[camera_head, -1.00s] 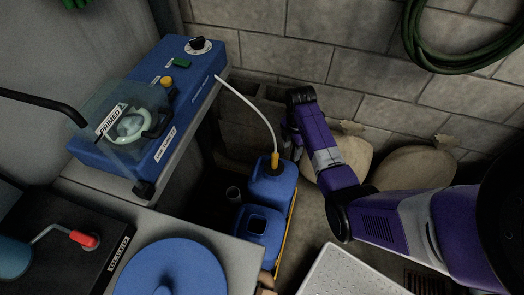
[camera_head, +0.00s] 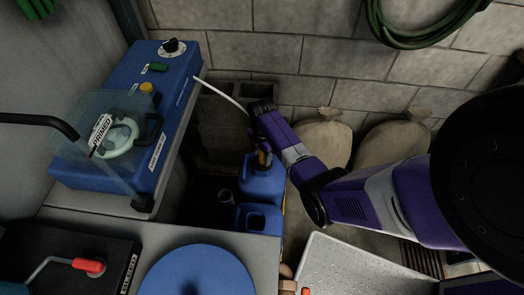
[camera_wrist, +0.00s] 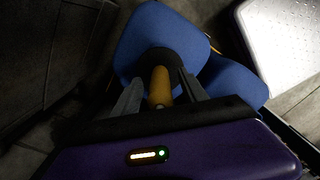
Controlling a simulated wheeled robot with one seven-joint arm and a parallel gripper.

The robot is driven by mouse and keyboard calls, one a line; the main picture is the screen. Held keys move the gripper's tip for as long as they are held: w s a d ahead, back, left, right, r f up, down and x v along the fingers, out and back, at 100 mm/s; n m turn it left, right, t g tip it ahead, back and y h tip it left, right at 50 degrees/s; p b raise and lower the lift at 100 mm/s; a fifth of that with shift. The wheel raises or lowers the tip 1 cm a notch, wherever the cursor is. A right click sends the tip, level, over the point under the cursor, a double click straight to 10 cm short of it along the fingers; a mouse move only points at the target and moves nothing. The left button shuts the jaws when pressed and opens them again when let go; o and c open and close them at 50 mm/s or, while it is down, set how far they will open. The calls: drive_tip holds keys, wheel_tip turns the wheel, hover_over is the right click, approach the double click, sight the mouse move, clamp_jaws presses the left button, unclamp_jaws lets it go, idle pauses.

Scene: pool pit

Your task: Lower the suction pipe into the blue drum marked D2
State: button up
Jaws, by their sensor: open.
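Two blue drums stand on the floor below the bench: a rear one (camera_head: 262,183) and a front one (camera_head: 252,222) with an open square mouth. I can read no D2 mark on either. The suction pipe, a yellow grip (camera_head: 264,159) on a white hose (camera_head: 222,94), stands in the rear drum's mouth. My gripper (camera_head: 261,145) is over the rear drum. In the wrist view the fingers (camera_wrist: 161,92) are open on either side of the yellow grip (camera_wrist: 160,84), with the drum (camera_wrist: 165,28) beyond. I cannot tell whether they touch it.
A blue pump (camera_head: 160,100) with a clear lid marked PRIMED sits on the bench at left. A blue round lid (camera_head: 198,272) lies in front. Sacks (camera_head: 325,142) lean at the block wall, and a white tray (camera_head: 345,268) lies right of the drums.

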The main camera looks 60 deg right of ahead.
drive_tip(key=shift+f, duration=0.55)
clamp_jaws()
drive_tip(key=c, duration=0.7)
unclamp_jaws()
clamp_jaws()
wheel_tip(320, 180, up, 32)
drive_tip(key=p, duration=2.3)
drive_tip(key=shift+f, duration=0.15)
